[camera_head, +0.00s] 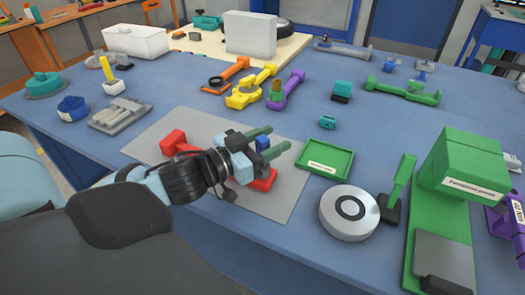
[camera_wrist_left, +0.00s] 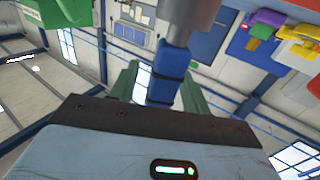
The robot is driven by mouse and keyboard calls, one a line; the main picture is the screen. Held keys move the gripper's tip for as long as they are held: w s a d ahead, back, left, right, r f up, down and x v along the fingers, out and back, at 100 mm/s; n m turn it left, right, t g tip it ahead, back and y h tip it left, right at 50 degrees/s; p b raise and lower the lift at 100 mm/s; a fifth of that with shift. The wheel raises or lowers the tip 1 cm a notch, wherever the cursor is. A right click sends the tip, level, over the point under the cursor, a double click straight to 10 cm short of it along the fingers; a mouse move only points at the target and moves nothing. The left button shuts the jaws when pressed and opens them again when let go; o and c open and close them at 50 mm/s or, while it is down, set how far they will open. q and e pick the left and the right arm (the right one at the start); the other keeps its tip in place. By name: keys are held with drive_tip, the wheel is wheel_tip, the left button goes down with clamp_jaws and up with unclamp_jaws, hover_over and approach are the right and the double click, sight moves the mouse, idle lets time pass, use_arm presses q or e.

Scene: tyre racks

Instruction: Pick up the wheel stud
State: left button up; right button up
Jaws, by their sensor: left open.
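My left gripper (camera_head: 277,139) is over the grey mat (camera_head: 205,124), its two green fingers apart and pointing right and away. A blue piece (camera_head: 262,143) shows between the fingers, partly hidden by them. In the left wrist view the same blue piece (camera_wrist_left: 168,75) stands between the spread fingers, with a grey cylinder (camera_wrist_left: 192,18) beyond it. It may be the wheel stud, but I cannot tell for sure. I cannot tell whether a finger touches it. A red fixture (camera_head: 264,182) shows below the gripper, partly hidden by it. My right gripper is not in view.
A green tray (camera_head: 326,161) lies just right of the gripper. A silver disc (camera_head: 349,212) and a tall green machine (camera_head: 466,168) stand at the right. Orange, yellow and purple tools (camera_head: 285,90) lie behind the mat. The blue table (camera_head: 385,135) has bare room beyond the tray.

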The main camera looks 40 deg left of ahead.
use_arm(q)
clamp_jaws()
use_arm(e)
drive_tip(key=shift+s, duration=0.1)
use_arm(q)
drive_tip(key=shift+r, duration=0.1)
drive_tip(key=shift+r, duration=0.4)
drive_tip(key=r+p+v, duration=0.4)
drive_tip(key=p+v, duration=0.3)
drive_tip(key=v, duration=0.9)
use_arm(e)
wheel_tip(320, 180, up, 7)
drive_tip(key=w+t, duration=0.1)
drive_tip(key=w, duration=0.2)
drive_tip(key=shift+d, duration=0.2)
